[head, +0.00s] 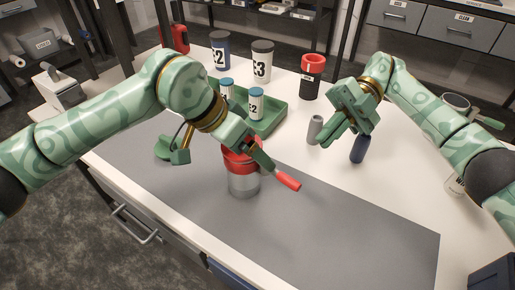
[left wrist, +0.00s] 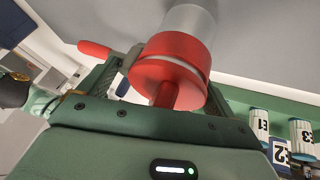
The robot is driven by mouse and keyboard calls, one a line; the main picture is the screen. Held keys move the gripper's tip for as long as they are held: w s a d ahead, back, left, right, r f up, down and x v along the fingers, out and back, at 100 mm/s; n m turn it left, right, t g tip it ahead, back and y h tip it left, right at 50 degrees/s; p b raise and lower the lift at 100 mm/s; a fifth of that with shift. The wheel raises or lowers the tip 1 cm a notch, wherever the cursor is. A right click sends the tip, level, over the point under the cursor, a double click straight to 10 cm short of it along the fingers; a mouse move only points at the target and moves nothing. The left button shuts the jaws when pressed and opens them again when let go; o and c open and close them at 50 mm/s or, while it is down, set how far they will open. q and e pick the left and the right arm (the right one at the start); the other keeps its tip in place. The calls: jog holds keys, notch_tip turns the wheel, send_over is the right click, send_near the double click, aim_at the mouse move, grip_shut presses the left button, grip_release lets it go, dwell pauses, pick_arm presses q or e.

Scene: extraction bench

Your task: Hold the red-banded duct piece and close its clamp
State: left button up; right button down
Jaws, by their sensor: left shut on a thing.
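The duct piece (head: 243,186) stands upright on the grey mat, a pale grey cylinder with a red band (head: 234,160) near its top. My left gripper (head: 240,144) is shut on it at the red top. The left wrist view shows the red band (left wrist: 172,60) between the fingers, with a red stem below it. A red lever handle (head: 288,184), which looks like the clamp's, sticks out to the right. In the left wrist view the handle (left wrist: 95,50) points left, partly behind a finger. My right gripper (head: 335,138) looks open and empty, above the bench on the right.
A grey cylinder (head: 315,129) and a dark blue cylinder (head: 358,149) stand below my right gripper. A green tray (head: 268,127) with labelled jars is behind the duct piece. Larger canisters (head: 262,60) and a black-and-red container (head: 311,77) stand farther back. The front mat (head: 340,220) is clear.

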notch_tip(320, 180, up, 12)
jog(key=a+f+n+t+h, duration=0.1)
jog(key=n+t+h, duration=0.25)
jog(key=n, duration=0.85)
jog(key=n+h, duration=0.3)
jog(key=n, duration=1.3)
send_near(279, 175)
jog(key=s+f, duration=0.3)
jog(key=f, duration=0.2)
jog(key=shift+s+f, duration=0.3)
jog(key=shift+f, duration=0.1)
